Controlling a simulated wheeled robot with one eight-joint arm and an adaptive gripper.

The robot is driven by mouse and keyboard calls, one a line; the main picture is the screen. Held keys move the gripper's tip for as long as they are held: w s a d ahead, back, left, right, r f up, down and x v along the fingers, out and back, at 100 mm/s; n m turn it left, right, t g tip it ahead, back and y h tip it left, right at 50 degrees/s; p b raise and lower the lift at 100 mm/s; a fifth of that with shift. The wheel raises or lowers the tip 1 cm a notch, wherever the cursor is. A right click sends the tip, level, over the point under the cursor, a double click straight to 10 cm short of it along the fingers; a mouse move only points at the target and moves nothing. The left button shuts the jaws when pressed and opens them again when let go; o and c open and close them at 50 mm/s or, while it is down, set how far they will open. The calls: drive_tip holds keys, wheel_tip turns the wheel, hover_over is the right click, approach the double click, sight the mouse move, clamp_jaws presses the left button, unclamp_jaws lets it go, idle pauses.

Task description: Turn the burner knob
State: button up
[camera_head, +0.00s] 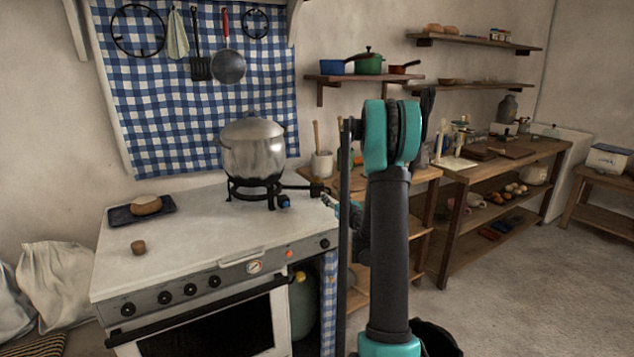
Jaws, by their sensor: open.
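A black burner (256,190) stands on the white stove top under a large lidded metal pot (253,155). A small blue knob (284,202) sits at the burner's front right. A dark pipe runs right from the burner to a dark and brass fitting. Several black knobs (190,289) line the stove's front panel, with another (324,243) at its right end. My gripper (328,201) is open beside the stove's right edge, right of the blue knob and apart from it. My arm's teal and dark links partly hide it, and its fingers show only small.
A dark tray (122,216) with a bread loaf and a small brown cup (138,247) are on the stove's left. Wooden shelving (475,180) with kitchenware stands behind my arm. Sacks (70,283) lie left of the stove. The stove top's front middle is clear.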

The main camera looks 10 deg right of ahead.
sight(317, 180)
drive_tip(key=w+a, duration=0.1)
drive_tip(key=w, duration=1)
drive_tip(key=w+a, duration=0.1)
drive_tip(key=w, duration=0.4)
drive_tip(key=shift+w+a, duration=0.3)
drive_tip(key=shift+w, duration=0.05)
clamp_jaws()
drive_tip(key=shift+d+n+y, duration=0.1)
drive_tip(key=shift+n+y, duration=0.3)
drive_tip(key=shift+y, duration=0.2)
drive_tip(key=n+g+y, duration=0.1)
drive_tip(key=n+y, duration=0.2)
drive_tip(key=y, duration=0.1)
drive_tip(key=shift+d+g, duration=0.1)
drive_tip(key=shift+g, duration=0.3)
drive_tip(key=n+g+y, duration=0.3)
drive_tip(key=y, duration=0.2)
drive_tip(key=shift+n, duration=0.3)
drive_tip(key=n+g+y, duration=0.2)
drive_tip(key=n+g, duration=0.1)
drive_tip(key=g, duration=0.1)
drive_tip(key=n+g+y, duration=0.2)
drive_tip(key=n+g, duration=0.1)
drive_tip(key=g, duration=0.1)
drive_tip(key=shift+g+y, duration=0.3)
drive_tip(key=shift+n+g, duration=0.3)
